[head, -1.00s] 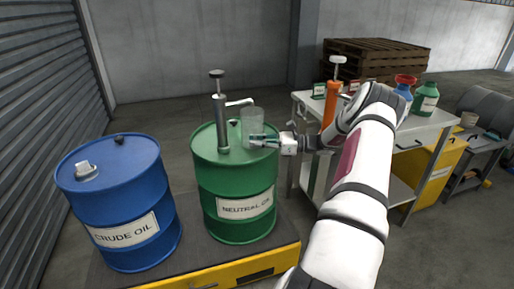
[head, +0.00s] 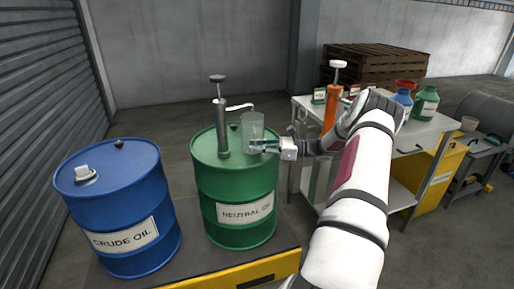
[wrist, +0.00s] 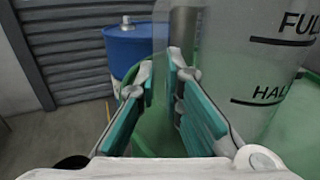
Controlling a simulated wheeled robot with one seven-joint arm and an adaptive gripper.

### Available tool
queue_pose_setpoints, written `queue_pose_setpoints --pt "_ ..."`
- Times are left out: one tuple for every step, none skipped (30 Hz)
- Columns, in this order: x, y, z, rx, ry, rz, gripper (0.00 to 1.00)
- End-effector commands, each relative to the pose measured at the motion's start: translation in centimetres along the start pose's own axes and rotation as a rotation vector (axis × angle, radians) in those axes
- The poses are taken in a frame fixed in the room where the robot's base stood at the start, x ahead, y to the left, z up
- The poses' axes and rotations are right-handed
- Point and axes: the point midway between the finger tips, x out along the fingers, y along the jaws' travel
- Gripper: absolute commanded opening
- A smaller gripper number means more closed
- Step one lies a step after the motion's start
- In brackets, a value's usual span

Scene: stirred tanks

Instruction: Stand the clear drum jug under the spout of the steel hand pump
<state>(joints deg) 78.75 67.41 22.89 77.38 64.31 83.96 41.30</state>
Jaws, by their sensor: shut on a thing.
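The clear drum jug (head: 251,128) is upright at the green drum's top, right of the steel hand pump (head: 222,128). I cannot tell whether its base touches the lid. The pump's spout (head: 240,106) reaches right, and its tip shows just above the jug's rim. My gripper (head: 262,147) is at the jug's lower right side, shut on the jug. In the wrist view the jug (wrist: 245,65), with FULL and HALF marks, fills the right side, and my gripper's fingers (wrist: 163,88) are close together at its edge. The gripped part is hard to make out.
The green drum (head: 236,190) marked NEUTRAL OIL stands beside a blue drum (head: 118,210) marked CRUDE OIL on a yellow-edged platform (head: 225,280). At right, a bench (head: 420,140) holds an orange pump (head: 332,108) and bottles, close to my arm.

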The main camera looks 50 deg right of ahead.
Motion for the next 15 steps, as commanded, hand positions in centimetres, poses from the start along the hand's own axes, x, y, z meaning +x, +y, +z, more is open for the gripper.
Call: queue_pose_setpoints --pt "0.01 -0.01 -0.08 -0.001 0.0 0.0 0.0" --pt "0.01 -0.01 -0.12 -0.001 0.0 0.0 0.0" --pt "0.01 0.0 -0.18 -0.001 0.0 0.0 0.0" --pt "0.01 -0.01 -0.22 -0.001 0.0 0.0 0.0" --pt "0.01 -0.01 -0.26 -0.001 0.0 0.0 0.0" --pt "0.01 -0.01 -0.31 -0.001 0.0 0.0 0.0" --pt "0.01 -0.01 -0.36 -0.001 0.0 0.0 0.0" --pt "0.01 -0.01 -0.4 -0.001 0.0 0.0 0.0" --pt "0.01 0.0 -0.45 -0.001 0.0 0.0 0.0" --pt "0.01 0.0 -0.49 0.0 0.0 0.0 0.0" --pt "0.01 0.0 -0.54 0.0 0.0 0.0 0.0" --pt "0.01 0.0 -0.59 0.0 0.0 0.0 0.0" --pt "0.01 0.0 -0.63 0.0 0.0 0.0 0.0" --pt "0.01 0.0 -0.67 0.0 0.0 0.0 0.0" --pt "0.01 0.0 -0.73 0.0 0.0 0.0 0.0"
